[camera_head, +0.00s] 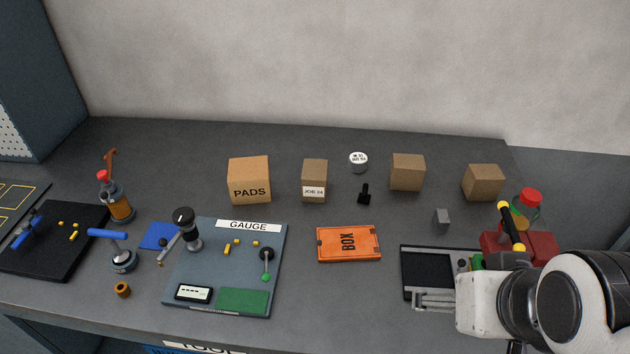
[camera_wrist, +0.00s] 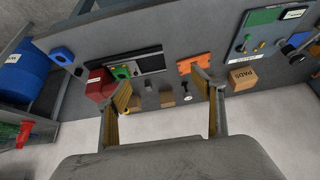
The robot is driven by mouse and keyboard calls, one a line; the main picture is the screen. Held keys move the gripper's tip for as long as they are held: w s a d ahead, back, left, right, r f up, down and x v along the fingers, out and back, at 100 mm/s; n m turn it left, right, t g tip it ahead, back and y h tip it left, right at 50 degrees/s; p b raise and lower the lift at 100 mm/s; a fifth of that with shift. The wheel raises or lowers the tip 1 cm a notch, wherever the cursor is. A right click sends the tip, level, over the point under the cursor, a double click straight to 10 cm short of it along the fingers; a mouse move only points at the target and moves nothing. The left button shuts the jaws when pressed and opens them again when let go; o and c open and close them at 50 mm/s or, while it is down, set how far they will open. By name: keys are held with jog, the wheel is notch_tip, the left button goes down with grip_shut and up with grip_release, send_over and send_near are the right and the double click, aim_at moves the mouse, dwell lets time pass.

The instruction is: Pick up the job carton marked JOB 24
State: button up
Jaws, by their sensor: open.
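The JOB 24 carton (camera_head: 314,180) is a small brown box with a white label on its front. It stands upright on the dark bench toward the back, right of the larger PADS carton (camera_head: 249,181). My gripper (camera_head: 418,299) is at the front right, in front of and to the right of the JOB 24 carton and well apart from it. In the wrist view my gripper (camera_wrist: 163,88) is open, with nothing between its fingers. There the JOB 24 carton cannot be made out clearly; the right finger covers much of that area.
Two unlabelled cartons (camera_head: 407,172) (camera_head: 484,182) stand farther right. An orange BOX (camera_head: 349,244) lies in front. The gauge board (camera_head: 226,268) is at left.

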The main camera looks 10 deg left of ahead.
jog(key=w+a+t+y, duration=0.1)
jog(key=w+a, duration=0.4)
jog(key=w, duration=0.4)
jog(key=w+a+f+t+y, duration=0.15)
jog(key=w+a, duration=0.35)
jog(key=w, duration=0.5)
jog(key=w+a+t, duration=0.2)
jog(key=w+a, duration=0.3)
jog(key=w, duration=0.4)
jog(key=w+a+f+t, duration=0.2)
jog(key=w+a+f, duration=0.35)
jog(key=w, duration=0.25)
jog(key=t+h, duration=0.2)
jog(key=h, duration=0.1)
send_near(314, 171)
jog(key=w, duration=0.3)
jog(key=shift+f, duration=0.45)
jog(key=shift+w, duration=0.15)
jog(key=shift+x, duration=1.25)
jog(key=shift+w+f, duration=0.1)
